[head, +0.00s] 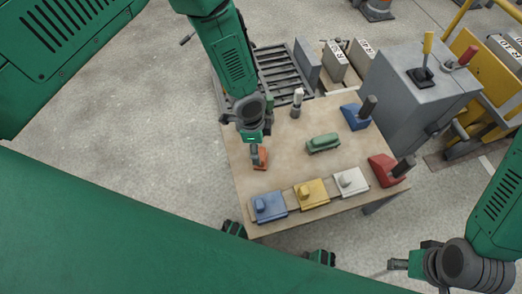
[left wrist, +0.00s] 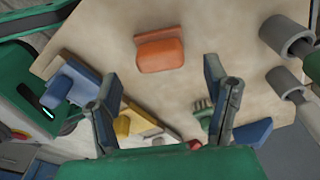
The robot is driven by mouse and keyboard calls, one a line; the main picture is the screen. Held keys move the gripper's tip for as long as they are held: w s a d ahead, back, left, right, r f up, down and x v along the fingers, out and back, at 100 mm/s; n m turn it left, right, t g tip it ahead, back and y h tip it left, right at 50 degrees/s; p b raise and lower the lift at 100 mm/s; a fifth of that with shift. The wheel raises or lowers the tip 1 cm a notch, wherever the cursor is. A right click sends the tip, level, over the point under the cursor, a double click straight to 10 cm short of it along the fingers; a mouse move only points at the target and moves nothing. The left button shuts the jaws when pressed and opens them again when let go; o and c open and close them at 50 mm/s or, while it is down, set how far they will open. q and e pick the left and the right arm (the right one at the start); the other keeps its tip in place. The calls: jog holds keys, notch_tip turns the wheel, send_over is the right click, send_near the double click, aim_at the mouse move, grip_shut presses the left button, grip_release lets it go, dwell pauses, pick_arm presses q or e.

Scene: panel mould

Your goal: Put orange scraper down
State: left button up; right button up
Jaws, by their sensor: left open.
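The orange scraper (head: 262,159) lies on the wooden table (head: 290,175) near its left side. It also shows in the left wrist view (left wrist: 160,50), flat on the table top beyond my fingertips, with nothing gripping it. My left gripper (head: 254,152) is just above and beside the scraper in the head view. In the left wrist view its two fingers (left wrist: 166,92) are spread wide with no object held between them. My right gripper (head: 396,266) is at the lower right, away from the table; its fingers are too small to judge.
A green brush (head: 323,143) lies mid-table. Blue (head: 269,207), yellow (head: 311,194) and white (head: 351,182) blocks line the front edge. A red tool (head: 385,171) and a blue tool (head: 355,117) stand at the right. A grey cabinet (head: 415,90) adjoins the table.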

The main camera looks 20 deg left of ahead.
pick_arm(q)
notch_tip(320, 180, up, 5)
jog(key=p, duration=0.1)
jog(key=s+a+r+n, duration=0.1)
jog(key=s+a+n, duration=0.6)
jog(key=s, duration=0.4)
jog(key=s+a+r+n+y, duration=0.1)
jog(key=s+a+n, duration=0.6)
jog(key=s, duration=0.4)
jog(key=shift+a+r+n+t+p, duration=0.3)
jog(key=shift+a+n, duration=0.05)
jog(key=shift+n, duration=0.25)
